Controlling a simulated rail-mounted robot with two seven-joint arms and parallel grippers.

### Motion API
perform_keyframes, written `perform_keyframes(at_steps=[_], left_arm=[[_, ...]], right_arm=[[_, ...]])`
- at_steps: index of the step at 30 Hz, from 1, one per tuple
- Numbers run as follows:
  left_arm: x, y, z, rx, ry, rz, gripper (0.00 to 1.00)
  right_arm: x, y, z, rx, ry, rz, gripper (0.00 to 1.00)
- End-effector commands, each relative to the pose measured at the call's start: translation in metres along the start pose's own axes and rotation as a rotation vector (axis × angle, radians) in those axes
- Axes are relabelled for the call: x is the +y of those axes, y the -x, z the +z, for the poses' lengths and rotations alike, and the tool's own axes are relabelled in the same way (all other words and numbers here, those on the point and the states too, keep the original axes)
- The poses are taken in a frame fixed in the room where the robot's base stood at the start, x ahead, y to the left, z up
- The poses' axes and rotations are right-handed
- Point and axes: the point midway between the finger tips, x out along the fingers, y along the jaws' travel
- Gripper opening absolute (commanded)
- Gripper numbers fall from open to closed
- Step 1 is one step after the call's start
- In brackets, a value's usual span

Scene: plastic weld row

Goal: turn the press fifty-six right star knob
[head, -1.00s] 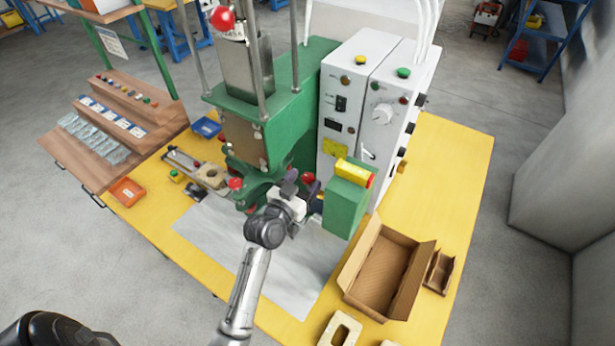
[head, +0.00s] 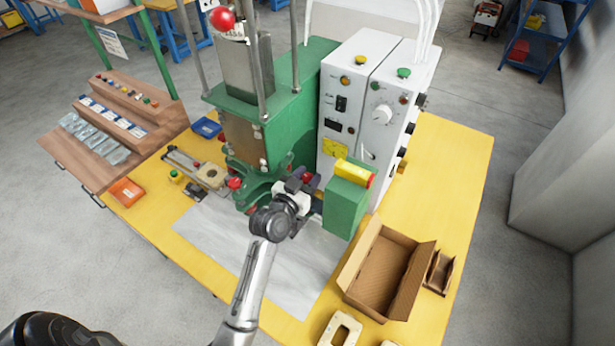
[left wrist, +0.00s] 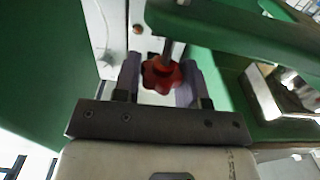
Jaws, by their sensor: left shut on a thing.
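The green press (head: 285,105) stands on the yellow table. Its right star knob (head: 307,178) is red and shows just beside my left gripper's fingers. In the left wrist view the red star knob (left wrist: 162,75), on a grey stem, sits between the two purple-grey fingers. My left gripper (head: 303,180) is shut on this knob; it also fills the left wrist view (left wrist: 160,82). Another red knob (head: 236,183) is on the left side of the press, apart from the gripper. My right gripper is not in view.
A green block with a yellow top (head: 346,203) stands close to the right of the gripper. A white control box (head: 368,110) is behind it. An open cardboard box (head: 384,270) lies at front right. A pale sheet (head: 290,272) covers clear table below the press.

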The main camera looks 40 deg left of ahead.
Motion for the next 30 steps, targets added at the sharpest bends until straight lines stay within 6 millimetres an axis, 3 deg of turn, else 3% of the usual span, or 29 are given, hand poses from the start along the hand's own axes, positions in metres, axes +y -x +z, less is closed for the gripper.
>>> perform_keyframes(at_steps=[3, 14, 30], left_arm=[[0.0, 0.0, 0.0, 0.0, 0.0, 0.0, 0.15], [-0.003, -0.001, 0.0, 0.008, -0.01, 0.119, 0.15], [-0.002, -0.001, 0.0, 0.009, -0.007, 0.38, 0.15]], right_arm=[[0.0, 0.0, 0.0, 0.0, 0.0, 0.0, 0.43], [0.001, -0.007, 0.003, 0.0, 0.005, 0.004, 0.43], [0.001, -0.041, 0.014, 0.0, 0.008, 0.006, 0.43]])
